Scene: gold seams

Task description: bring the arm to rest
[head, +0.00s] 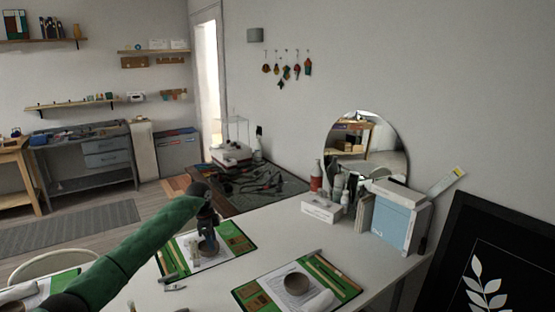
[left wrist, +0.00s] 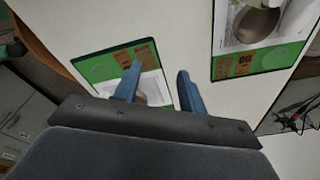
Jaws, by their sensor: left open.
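My left arm is green and reaches in from the left in the head view. Its gripper (head: 207,232) hangs over the further green-edged board, close to the bowl (head: 208,246) there and partly covering it. Whether the fingers touch anything is hard to tell. My right gripper does not show in either view.
A second board (head: 343,282) with a bowl (head: 297,283) lies nearer on the white table (head: 225,285). A round mirror (head: 368,140), bottles and a blue-and-white box (head: 396,222) stand at the back right. Tools lie on the dark bench (head: 262,183) behind.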

